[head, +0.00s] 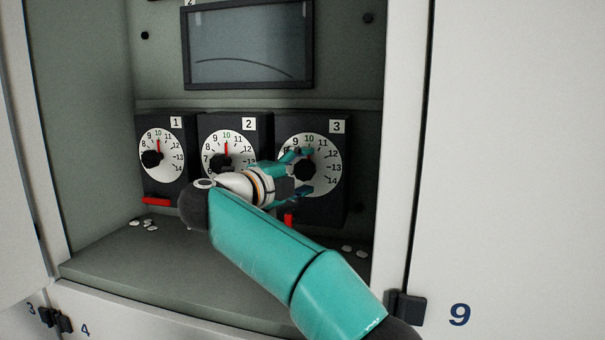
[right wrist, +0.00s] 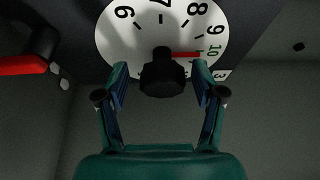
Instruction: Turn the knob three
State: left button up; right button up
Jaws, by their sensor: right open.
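Knob three (head: 306,167) is a black knob on a white dial, on the box labelled 3 at the right of the row. It also shows in the right wrist view (right wrist: 163,76), where its red pointer (right wrist: 187,54) points at the green 10. My right gripper (head: 303,171) is open at this dial. In the right wrist view its fingertips (right wrist: 160,73) stand on either side of the knob, with a gap showing on each side. Fingers and wrist hide part of the dial in the head view. My left gripper is not in view.
Boxes with knob one (head: 152,159) and knob two (head: 221,161) stand to the left, red pointers upward. A red lever (head: 156,202) sticks out below box one. A dark screen (head: 248,45) hangs above. Cabinet walls enclose the recess; small white bits (head: 150,222) lie on its floor.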

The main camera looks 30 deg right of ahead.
jog(key=v, duration=1.1)
jog(key=shift+a, duration=0.4)
jog(key=shift+f, duration=0.1)
